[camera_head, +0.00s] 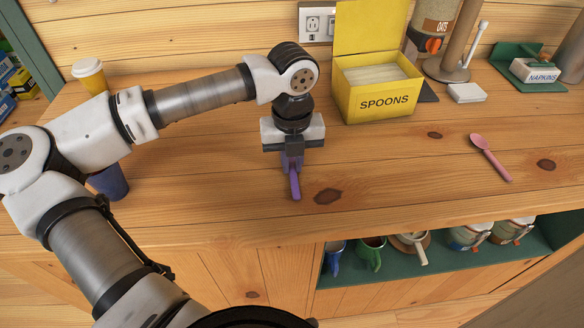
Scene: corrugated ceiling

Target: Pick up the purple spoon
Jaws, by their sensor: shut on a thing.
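The purple spoon (295,186) is at my gripper (292,156), near the front of the wooden counter. Its handle points toward the counter's front edge, and its other end is partly hidden by the gripper. My gripper is shut on the spoon from above. The spoon is on or just above the counter; I cannot tell which.
A yellow box marked SPOONS (378,102) stands behind and to the right. A pink spoon (490,157) lies at the right. A yellow cup (90,74) and a blue-purple cup (110,182) stand left, near my arm. Several mugs sit on the green shelf (460,262) below.

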